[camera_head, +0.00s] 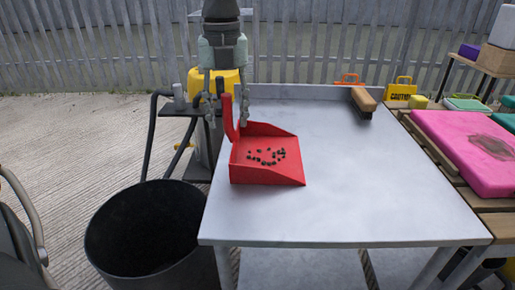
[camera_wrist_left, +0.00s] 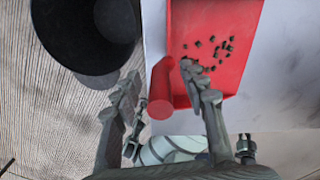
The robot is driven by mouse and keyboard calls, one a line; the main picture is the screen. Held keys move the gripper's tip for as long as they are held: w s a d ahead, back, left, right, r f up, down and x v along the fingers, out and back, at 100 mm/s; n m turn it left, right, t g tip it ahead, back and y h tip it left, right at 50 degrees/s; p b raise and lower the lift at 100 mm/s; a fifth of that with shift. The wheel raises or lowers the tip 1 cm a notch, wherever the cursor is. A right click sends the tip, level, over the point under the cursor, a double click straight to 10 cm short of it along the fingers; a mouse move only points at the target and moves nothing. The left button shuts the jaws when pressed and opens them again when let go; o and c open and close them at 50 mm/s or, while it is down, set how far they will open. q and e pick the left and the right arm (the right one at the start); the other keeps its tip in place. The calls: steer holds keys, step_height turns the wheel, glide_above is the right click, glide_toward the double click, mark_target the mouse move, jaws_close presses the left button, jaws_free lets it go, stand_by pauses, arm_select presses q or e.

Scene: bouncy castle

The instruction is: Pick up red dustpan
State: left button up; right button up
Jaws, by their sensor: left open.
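The red dustpan (camera_head: 285,170) lies on the left part of the metal table, with several small dark pellets in its pan. Its handle stands up at the pan's left back corner. It also shows in the left wrist view (camera_wrist_left: 230,75), with the handle end pointing toward the camera. My left gripper (camera_head: 228,118) is open, fingers pointing down, with one finger on each side of the handle. The left wrist view shows the same gripper (camera_wrist_left: 158,76) with the handle between its fingers and a gap on the left side. My right gripper is not in view.
The grey metal table (camera_head: 370,200) is mostly clear to the right. A wooden brush (camera_head: 364,98) lies at its back right. A black bin (camera_head: 150,235) stands left of the table. A pink block (camera_head: 465,150) and a yellow caution sign (camera_head: 401,89) are at the right.

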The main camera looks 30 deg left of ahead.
arm_select(q)
jaws_close()
steer(key=shift+r, duration=0.15)
stand_by(0.4)
